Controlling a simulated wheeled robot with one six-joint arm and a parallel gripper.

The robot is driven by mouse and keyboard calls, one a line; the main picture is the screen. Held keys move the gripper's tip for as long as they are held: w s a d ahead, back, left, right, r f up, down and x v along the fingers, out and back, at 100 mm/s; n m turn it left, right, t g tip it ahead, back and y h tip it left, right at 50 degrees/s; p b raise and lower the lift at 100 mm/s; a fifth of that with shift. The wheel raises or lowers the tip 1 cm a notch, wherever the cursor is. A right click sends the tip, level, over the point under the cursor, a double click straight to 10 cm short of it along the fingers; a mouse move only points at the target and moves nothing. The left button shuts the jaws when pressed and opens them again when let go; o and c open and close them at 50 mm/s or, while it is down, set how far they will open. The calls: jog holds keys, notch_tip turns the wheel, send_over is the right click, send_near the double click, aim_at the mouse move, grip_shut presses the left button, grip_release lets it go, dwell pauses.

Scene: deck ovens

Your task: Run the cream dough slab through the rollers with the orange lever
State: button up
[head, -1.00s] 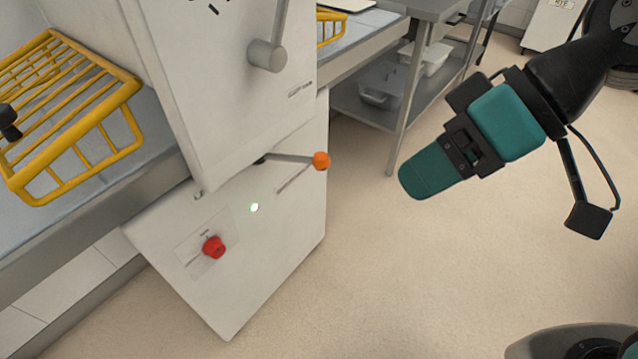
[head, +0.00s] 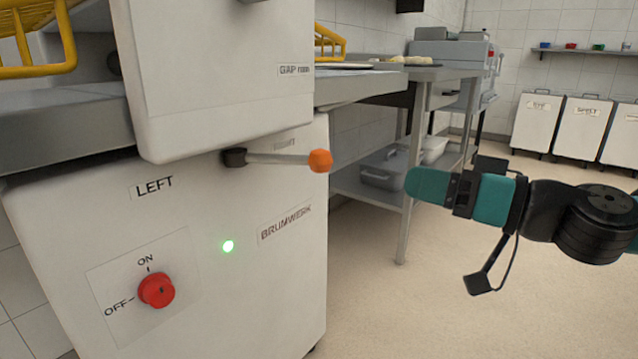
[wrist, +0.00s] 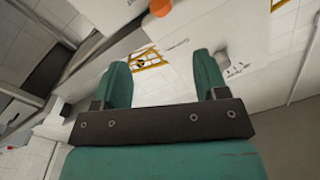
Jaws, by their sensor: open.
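The orange lever (head: 320,160) sticks out from the front of the white machine, its metal rod pointing right with an orange knob at the end. My gripper (head: 412,184) is to the right of the knob, apart from it and slightly lower in the head view. In the wrist view my gripper (wrist: 163,72) has its two teal fingers apart with nothing between them, and the orange knob (wrist: 160,7) shows at the top edge. The cream dough slab cannot be made out; the rollers are not visible.
A LEFT label sits left of the lever. A steel table (head: 440,73) with pale dough pieces stands behind. Yellow guards (head: 38,40) flank the machine. Open floor lies at right.

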aim_at(332, 162)
jog(key=p+x, duration=0.8)
jog(key=x, duration=0.9)
jog(key=shift+a, duration=0.15)
